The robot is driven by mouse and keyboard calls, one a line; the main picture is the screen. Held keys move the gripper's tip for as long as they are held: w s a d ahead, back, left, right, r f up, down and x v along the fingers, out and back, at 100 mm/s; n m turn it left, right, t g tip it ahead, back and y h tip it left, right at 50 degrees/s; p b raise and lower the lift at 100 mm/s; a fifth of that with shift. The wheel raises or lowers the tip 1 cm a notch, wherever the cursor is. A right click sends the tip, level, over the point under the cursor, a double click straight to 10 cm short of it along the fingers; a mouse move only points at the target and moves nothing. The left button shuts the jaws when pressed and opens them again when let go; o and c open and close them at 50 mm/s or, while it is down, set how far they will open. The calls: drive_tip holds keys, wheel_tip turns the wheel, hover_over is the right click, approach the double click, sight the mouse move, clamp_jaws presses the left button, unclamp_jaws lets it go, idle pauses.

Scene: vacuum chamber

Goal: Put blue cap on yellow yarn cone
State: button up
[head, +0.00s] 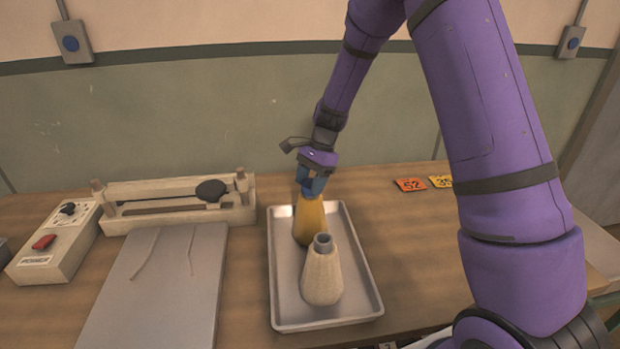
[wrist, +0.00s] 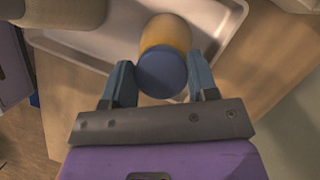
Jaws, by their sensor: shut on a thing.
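The yellow yarn cone (head: 309,222) stands upright in the back part of a metal tray (head: 375,305). My gripper (head: 311,186) is right at the cone's top, pointing down. In the wrist view the blue cap (wrist: 162,74) sits between my two blue-grey fingers, and the gripper is shut on it. The cap lines up with the yellow cone (wrist: 167,34) behind it and hides the cone's tip. I cannot tell whether the cap rests on the tip or is held just above it. In the head view my fingers mostly hide the cap.
A cream cone (head: 322,278) with a grey top stands in front of the yellow one in the tray. A grey panel (head: 160,290), a wooden frame (head: 180,205) and a red-switch box (head: 55,243) lie left. Number tags (head: 410,185) lie right; the table between is clear.

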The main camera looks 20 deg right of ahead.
drive_tip(key=shift+f, duration=0.2)
drive_tip(key=o, duration=1)
drive_tip(key=shift+r, duration=0.1)
drive_tip(key=v, duration=1)
drive_tip(key=shift+d+r, duration=0.15)
drive_tip(key=shift+r, duration=0.15)
drive_tip(key=s+d+r+n+t+h, duration=0.1)
drive_tip(key=s+r+n+t+h, duration=0.35)
drive_tip(key=s+r, duration=1.05)
drive_tip(key=s+n, duration=0.3)
drive_tip(key=s, duration=0.3)
drive_tip(key=s+d+r+n+t, duration=0.1)
drive_tip(key=s+n, duration=0.2)
drive_tip(key=s, duration=0.4)
drive_tip(key=s+d+r+n+t, duration=0.1)
drive_tip(key=s+n, duration=0.2)
drive_tip(key=s, duration=0.3)
drive_tip(key=shift+s+r+t, duration=0.15)
drive_tip(key=shift+s+t, duration=0.1)
drive_tip(key=shift+s, duration=0.05)
